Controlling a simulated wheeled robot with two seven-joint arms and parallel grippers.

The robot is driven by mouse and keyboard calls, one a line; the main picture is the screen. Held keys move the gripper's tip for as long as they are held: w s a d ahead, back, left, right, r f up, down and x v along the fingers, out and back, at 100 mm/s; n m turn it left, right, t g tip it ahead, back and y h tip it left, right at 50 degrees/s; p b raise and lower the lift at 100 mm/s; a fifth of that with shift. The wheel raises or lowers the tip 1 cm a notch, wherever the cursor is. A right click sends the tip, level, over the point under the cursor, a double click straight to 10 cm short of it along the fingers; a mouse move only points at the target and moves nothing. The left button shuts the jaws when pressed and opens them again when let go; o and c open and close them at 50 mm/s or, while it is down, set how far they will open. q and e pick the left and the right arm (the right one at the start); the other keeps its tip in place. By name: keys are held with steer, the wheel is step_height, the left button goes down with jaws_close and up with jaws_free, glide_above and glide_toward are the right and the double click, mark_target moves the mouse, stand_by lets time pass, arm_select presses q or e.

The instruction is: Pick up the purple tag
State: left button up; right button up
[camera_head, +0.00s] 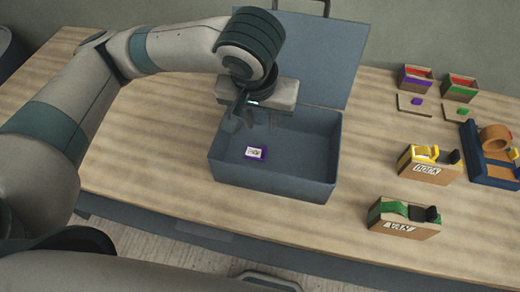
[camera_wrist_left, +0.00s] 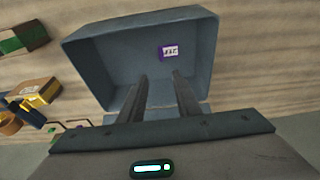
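The purple tag (camera_head: 256,153) is a small purple piece with a white label on top. It lies on the floor of the open blue-grey box (camera_head: 262,183). In the left wrist view the tag (camera_wrist_left: 170,52) shows beyond my fingertips, against the inside of the box (camera_wrist_left: 112,88). My left gripper (camera_head: 258,126) hangs over the back part of the box, above and behind the tag. In the left wrist view its two fingers (camera_wrist_left: 159,76) stand apart with nothing between them. My right gripper is not in view.
The box's lid (camera_head: 320,60) stands raised behind it. To the right are a yellow dispenser (camera_head: 428,160), a green dispenser (camera_head: 404,219), a blue holder with an orange roll (camera_head: 490,155) and small bins (camera_head: 416,77). The wooden table (camera_head: 345,240) is clear around the box's front.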

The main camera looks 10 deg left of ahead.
arm_select(q)
steer(key=p, duration=0.1)
glide_above(264, 150)
steer(key=s, duration=0.2)
steer(key=s+x, duration=0.1)
steer(key=x, duration=0.6)
steer(key=s+x, duration=0.1)
steer(key=x, duration=0.3)
steer(key=shift+s+d+f, duration=0.15)
steer(key=shift+s+f, duration=0.1)
steer(key=shift+f, duration=0.35)
steer(key=shift+f, duration=0.1)
steer(key=x, duration=0.1)
steer(key=p+x, duration=0.1)
steer(key=x, duration=0.1)
steer(key=shift+a+f, duration=0.25)
steer(key=shift+f, duration=0.1)
steer(key=shift+w+f, duration=0.15)
steer(key=shift+f, duration=0.5)
